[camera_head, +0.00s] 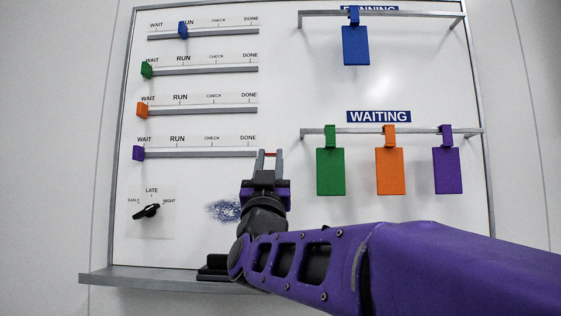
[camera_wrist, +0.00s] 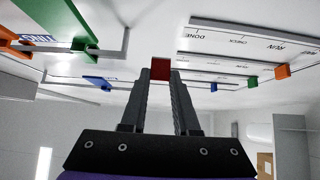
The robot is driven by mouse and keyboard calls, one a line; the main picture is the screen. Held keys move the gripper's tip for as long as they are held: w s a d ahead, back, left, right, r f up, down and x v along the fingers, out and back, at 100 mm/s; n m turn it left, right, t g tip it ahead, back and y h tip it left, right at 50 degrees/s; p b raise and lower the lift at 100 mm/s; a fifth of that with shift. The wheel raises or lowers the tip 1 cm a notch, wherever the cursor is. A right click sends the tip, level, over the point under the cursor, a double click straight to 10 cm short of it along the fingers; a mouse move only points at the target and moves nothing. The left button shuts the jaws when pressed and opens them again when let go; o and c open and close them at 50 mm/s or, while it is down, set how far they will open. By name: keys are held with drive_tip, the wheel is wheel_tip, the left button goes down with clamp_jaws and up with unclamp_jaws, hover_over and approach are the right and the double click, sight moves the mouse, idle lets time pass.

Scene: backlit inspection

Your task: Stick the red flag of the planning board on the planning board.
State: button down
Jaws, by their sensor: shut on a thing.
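The planning board (camera_head: 290,60) is a large white panel with a grey frame, filling most of the head view. My gripper (camera_head: 270,157) is in front of the board, just right of the lowest slider rail's end. It is shut on the red flag (camera_wrist: 160,69), which shows as a small red block between the fingertips in the wrist view. In the head view only a thin red strip of the flag (camera_head: 270,154) shows between the fingers. I cannot tell whether the flag touches the board.
Rails with blue, green, orange and purple sliders (camera_head: 138,153) are at the left. Blue, green, orange and purple tags (camera_head: 390,171) hang from two bars at the right. A black dial (camera_head: 146,211), a blue smudge (camera_head: 223,210) and a grey ledge (camera_head: 150,277) are lower down.

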sight(273, 165)
drive_tip(key=shift+w+d+p, duration=0.15)
drive_tip(key=shift+w+p, duration=0.25)
drive_tip(key=shift+w, duration=2.55)
drive_tip(key=shift+w, duration=0.2)
drive_tip(key=shift+w+p, duration=0.45)
drive_tip(key=shift+w, duration=0.6)
drive_tip(key=c, duration=0.6)
unclamp_jaws()
drive_tip(key=shift+f, duration=0.1)
